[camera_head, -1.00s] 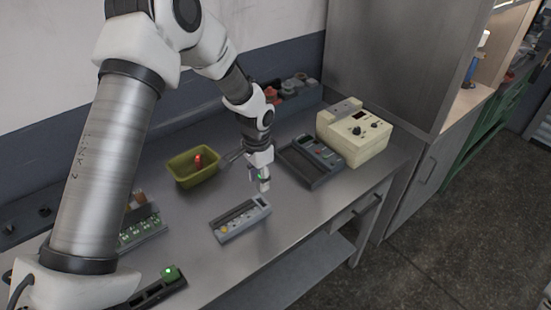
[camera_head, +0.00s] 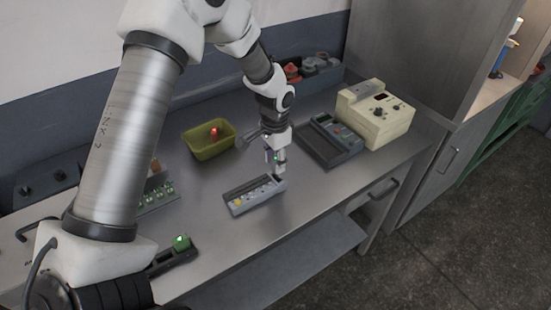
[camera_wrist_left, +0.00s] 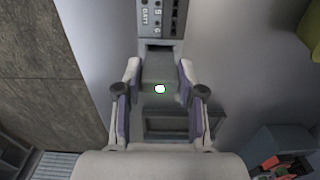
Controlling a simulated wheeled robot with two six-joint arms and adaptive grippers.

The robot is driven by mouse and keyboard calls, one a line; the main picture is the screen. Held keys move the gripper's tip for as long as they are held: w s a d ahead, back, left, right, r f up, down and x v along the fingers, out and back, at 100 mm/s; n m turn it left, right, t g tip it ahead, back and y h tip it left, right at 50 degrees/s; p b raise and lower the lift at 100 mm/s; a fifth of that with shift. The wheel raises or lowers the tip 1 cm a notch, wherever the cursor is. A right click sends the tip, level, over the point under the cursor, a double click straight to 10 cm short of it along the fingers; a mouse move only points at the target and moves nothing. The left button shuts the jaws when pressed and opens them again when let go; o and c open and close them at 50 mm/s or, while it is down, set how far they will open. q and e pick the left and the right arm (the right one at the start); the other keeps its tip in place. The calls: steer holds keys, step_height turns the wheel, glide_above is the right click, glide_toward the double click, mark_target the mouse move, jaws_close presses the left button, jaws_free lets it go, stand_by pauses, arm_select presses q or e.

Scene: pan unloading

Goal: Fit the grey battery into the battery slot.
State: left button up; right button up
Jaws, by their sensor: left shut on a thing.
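The grey battery (camera_wrist_left: 158,68) is held between the purple-padded fingers of my left gripper (camera_wrist_left: 160,100). A small white and green light shows on it in the left wrist view. In the head view, my left gripper (camera_head: 279,172) points down at the right end of a grey unit (camera_head: 250,203) with a row of small knobs. This unit, lettered BATT, also shows at the top of the left wrist view (camera_wrist_left: 150,18). A dark slot opening (camera_wrist_left: 160,45) lies just beyond the battery there. How deep the battery sits is hidden. My right gripper is not in view.
A yellow-green bin (camera_head: 208,148) with a red item stands behind the unit. A dark grey panel (camera_head: 325,148) and a cream box (camera_head: 385,122) stand to the right. A block with a green light (camera_head: 181,243) is at the front left.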

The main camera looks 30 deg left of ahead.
arm_select(q)
steer(key=shift+f, duration=0.35)
steer(key=shift+w+f, duration=0.15)
steer(key=shift+w, duration=0.1)
steer(key=shift+s, duration=0.1)
steer(key=shift+s, duration=0.2)
steer(key=shift+w+p, duration=0.15)
steer(key=shift+p, duration=0.6)
stand_by(0.4)
steer(key=shift+f+b, duration=0.95)
steer(key=shift+f, duration=0.9)
stand_by(1.1)
